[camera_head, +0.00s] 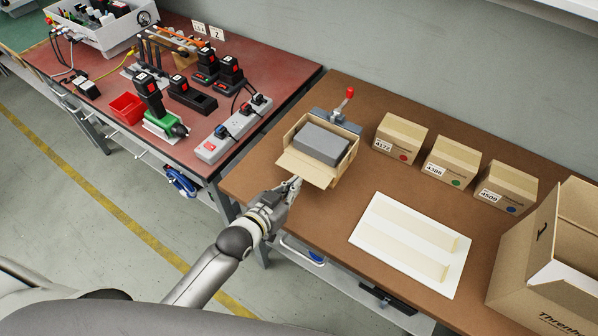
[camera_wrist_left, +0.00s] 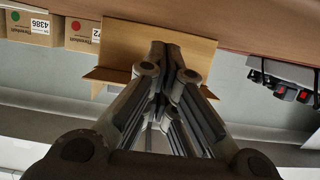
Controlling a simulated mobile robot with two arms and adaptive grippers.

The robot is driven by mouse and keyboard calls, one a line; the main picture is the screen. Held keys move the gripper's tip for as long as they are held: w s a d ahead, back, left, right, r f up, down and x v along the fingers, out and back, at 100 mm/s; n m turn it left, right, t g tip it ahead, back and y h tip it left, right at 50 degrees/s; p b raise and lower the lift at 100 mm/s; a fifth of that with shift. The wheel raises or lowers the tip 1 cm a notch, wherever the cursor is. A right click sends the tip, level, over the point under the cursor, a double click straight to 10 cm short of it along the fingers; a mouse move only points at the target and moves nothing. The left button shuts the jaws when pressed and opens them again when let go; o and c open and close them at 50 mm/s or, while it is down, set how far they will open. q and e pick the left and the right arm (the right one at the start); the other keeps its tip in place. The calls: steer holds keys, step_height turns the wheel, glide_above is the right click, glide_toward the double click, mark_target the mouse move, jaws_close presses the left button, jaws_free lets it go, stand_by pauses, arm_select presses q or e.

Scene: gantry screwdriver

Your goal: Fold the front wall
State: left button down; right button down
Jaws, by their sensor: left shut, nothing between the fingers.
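A small open cardboard box (camera_head: 345,163) stands on the brown table with a dark grey block (camera_head: 321,142) inside. Its front wall (camera_head: 305,168) leans outward, towards my left arm. My left gripper (camera_head: 296,183) is shut and empty, with its fingertips close by the outer edge of that front wall. In the left wrist view the shut fingertips (camera_wrist_left: 166,46) overlap the cardboard wall (camera_wrist_left: 117,42); I cannot tell whether they touch it. My right gripper is not in view.
A red-handled clamp (camera_head: 348,95) stands behind the box. Several labelled closed boxes (camera_head: 449,161) line the right side. A white sheet with two tan strips (camera_head: 368,235) lies in front of them. A large carton (camera_head: 530,265) stands far right. A red tool bench (camera_head: 190,145) adjoins on the left.

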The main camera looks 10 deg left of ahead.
mark_target(304, 170)
arm_select(q)
steer(key=shift+w+d+r, duration=0.25)
steer(key=shift+w+r, duration=0.4)
steer(key=shift+r, duration=0.05)
steer(key=x, duration=0.2)
steer(key=shift+w+d+f, duration=0.2)
steer(key=shift+f, duration=0.15)
steer(key=shift+s, duration=0.1)
steer(key=shift+s+a+r, duration=0.1)
steer(key=shift+s+r, duration=0.15)
steer(key=shift+s+a+r+p, duration=0.1)
steer(key=shift+r+p, duration=0.05)
steer(key=shift+p, duration=0.2)
steer(key=shift+s+a+r+p, duration=0.1)
steer(key=shift+r+p, duration=0.25)
steer(key=shift+p, duration=0.25)
steer(key=shift+s, duration=0.15)
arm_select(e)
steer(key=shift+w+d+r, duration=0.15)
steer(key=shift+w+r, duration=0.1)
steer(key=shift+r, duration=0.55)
